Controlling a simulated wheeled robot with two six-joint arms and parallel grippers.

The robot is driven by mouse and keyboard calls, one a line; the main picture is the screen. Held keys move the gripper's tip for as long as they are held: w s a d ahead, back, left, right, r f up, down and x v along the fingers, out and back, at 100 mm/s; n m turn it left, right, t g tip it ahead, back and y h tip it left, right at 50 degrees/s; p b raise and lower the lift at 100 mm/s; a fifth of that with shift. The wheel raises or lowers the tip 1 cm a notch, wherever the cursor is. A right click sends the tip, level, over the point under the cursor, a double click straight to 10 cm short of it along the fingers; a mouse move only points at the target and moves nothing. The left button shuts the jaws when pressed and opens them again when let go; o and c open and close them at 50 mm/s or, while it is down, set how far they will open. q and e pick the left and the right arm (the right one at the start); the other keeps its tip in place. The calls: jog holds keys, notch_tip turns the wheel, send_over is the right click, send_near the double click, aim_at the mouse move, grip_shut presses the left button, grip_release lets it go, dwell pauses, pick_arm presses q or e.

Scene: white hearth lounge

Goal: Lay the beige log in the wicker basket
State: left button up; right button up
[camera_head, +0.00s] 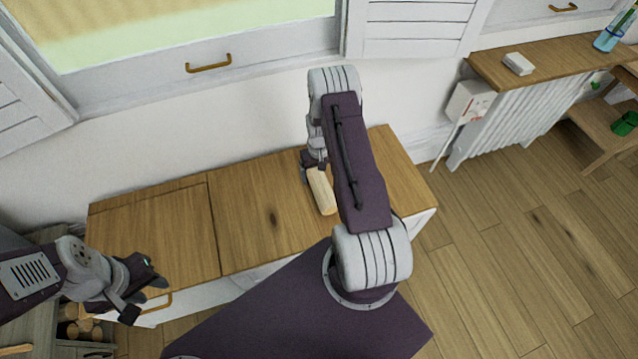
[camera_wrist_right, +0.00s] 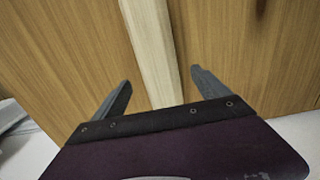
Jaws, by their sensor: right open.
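The beige log (camera_head: 322,193) lies on the wooden top of the white cabinet (camera_head: 255,215), partly covered by my right arm in the head view. My right gripper (camera_head: 309,172) is low over the log's far end. In the right wrist view the log (camera_wrist_right: 152,45) runs between the two spread fingers of this gripper (camera_wrist_right: 160,82), with gaps on both sides. My left gripper (camera_head: 146,298) hangs at the cabinet's front left, empty, its fingers apart. I cannot make out a wicker basket in either view.
A shelf with several round log ends (camera_head: 78,326) is at the lower left. A radiator (camera_head: 520,120) under a wooden shelf (camera_head: 555,62) stands to the right, with a small white box (camera_head: 518,64) on top. The cabinet top's left part is clear.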

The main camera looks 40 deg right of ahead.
aim_at(319, 178)
notch_tip(319, 178, down, 5)
jog(key=shift+d+b, duration=0.1)
jog(key=shift+b, duration=0.55)
jog(key=shift+r, duration=0.1)
jog(key=c, duration=0.4)
grip_shut()
jog(key=shift+w+r, duration=0.1)
jog(key=shift+r, duration=0.05)
jog(key=shift+r, duration=0.35)
notch_tip(319, 178, up, 4)
jog(key=shift+f+p, duration=0.15)
jog(key=shift+p, duration=0.7)
jog(key=s+d+r+p, duration=0.1)
jog(key=s+r+p, duration=0.1)
jog(key=s+r, duration=0.4)
jog(key=s, duration=0.5)
jog(key=shift+s+d+r, duration=0.2)
jog(key=shift+s, duration=0.15)
